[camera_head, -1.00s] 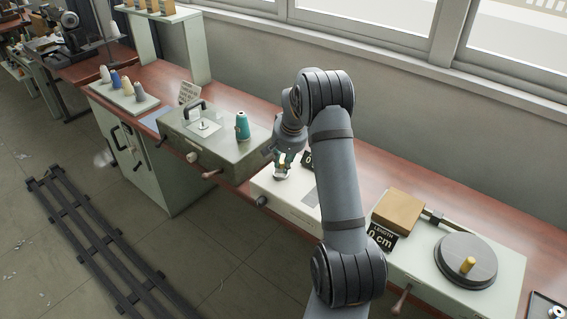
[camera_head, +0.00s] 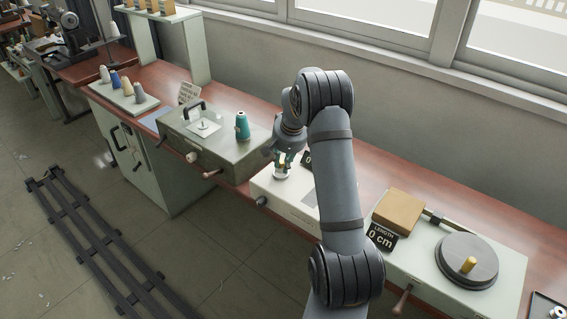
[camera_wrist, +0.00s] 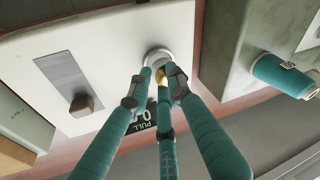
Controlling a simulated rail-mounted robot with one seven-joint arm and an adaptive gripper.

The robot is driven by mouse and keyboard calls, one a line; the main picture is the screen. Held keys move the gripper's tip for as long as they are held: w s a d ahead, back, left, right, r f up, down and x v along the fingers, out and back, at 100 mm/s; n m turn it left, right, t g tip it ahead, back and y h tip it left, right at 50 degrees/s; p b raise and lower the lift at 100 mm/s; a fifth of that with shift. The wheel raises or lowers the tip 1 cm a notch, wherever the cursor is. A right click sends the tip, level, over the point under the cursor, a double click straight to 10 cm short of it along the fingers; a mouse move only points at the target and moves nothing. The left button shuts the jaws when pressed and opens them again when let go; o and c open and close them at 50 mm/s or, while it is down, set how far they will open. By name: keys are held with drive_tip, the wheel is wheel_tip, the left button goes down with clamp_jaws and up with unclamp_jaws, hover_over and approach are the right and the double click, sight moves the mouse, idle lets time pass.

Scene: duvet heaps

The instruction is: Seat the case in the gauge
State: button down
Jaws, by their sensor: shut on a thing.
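My gripper (camera_head: 283,160) has its teal fingers closed on a small pale, silvery piece, the case (camera_head: 281,172). It is over the left end of the white gauge box (camera_head: 285,193). In the wrist view the fingertips (camera_wrist: 163,75) meet at a pale round rim (camera_wrist: 157,55) with a gold-coloured part between them. I cannot tell whether that rim belongs to the case or to the gauge, or whether the case touches the box. The gauge's dark PULL sign (camera_wrist: 142,116) stands behind the fingers, partly hidden. My arm covers the gauge's right part in the head view.
The grey-green box (camera_head: 215,148) with a teal thread cone (camera_head: 242,126) stands close left of my gripper. On the right are a LENGTH sign (camera_head: 381,237), a wooden block (camera_head: 398,212) and a dark turntable (camera_head: 466,262). The wall with windows (camera_head: 440,130) is behind.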

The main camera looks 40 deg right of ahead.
drive_tip(key=shift+f+b, duration=0.25)
drive_tip(key=shift+b, duration=0.05)
idle(0.4)
drive_tip(key=shift+f+b, duration=0.3)
drive_tip(key=shift+b, duration=0.05)
drive_tip(key=shift+f+b, duration=0.6)
drive_tip(key=shift+f, duration=0.05)
drive_tip(key=c, duration=1.5)
unclamp_jaws()
drive_tip(key=shift+r, duration=0.15)
drive_tip(key=v, duration=1.2)
drive_tip(key=shift+a, duration=0.1)
